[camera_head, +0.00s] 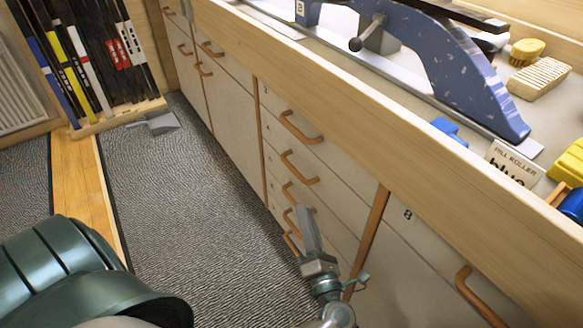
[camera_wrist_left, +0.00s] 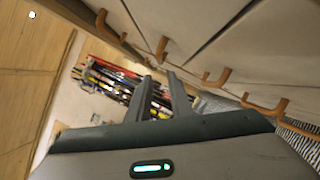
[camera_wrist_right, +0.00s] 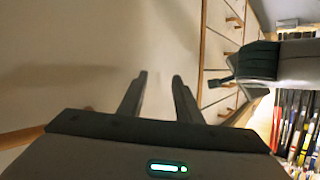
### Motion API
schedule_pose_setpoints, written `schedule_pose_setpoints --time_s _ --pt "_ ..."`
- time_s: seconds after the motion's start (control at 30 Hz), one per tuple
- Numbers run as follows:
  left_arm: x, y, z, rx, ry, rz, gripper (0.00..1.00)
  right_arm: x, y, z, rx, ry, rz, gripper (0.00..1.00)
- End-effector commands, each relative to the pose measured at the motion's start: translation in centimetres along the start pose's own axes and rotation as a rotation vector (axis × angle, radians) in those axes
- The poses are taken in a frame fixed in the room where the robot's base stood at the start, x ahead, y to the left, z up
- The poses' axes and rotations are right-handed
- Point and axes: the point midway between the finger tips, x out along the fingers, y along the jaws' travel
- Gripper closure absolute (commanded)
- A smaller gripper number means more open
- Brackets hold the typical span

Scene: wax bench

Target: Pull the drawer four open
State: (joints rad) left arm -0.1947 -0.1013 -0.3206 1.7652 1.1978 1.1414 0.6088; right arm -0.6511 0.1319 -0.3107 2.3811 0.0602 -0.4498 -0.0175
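A stack of several shut drawers with copper bar handles fills the cabinet front in the head view. The handle low in the stack, which I take as drawer four's (camera_head: 290,221), is partly behind my left gripper; its number is unreadable. My left gripper (camera_head: 309,222) is in front of the lower drawers, close to the low handles; contact cannot be told. In the left wrist view its two fingers (camera_wrist_left: 160,78) stand apart with nothing between them, and handles (camera_wrist_left: 215,78) pass above and right. In the right wrist view my right gripper (camera_wrist_right: 160,76) is open and empty, facing pale cabinet fronts.
The wooden bench edge (camera_head: 400,115) overhangs the drawers. A cupboard handle (camera_head: 478,296) is at right. A ski rack (camera_head: 112,108) stands at the far left.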

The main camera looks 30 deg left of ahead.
Motion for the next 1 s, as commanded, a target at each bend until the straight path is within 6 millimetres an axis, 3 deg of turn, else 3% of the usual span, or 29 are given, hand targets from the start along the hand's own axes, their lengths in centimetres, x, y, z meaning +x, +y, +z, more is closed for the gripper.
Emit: schedule_pose_setpoints --time_s 0.7,1.0 --pt "12.4 0.1 0.1 0.002 -0.002 0.002 0.81 -0.1 0.5 1.2 0.006 -0.067 0.008 0.69" --pt "15.0 0.0 0.1 0.001 -0.001 0.001 0.81 -0.1 0.5 1.2 0.007 -0.067 0.009 0.69"
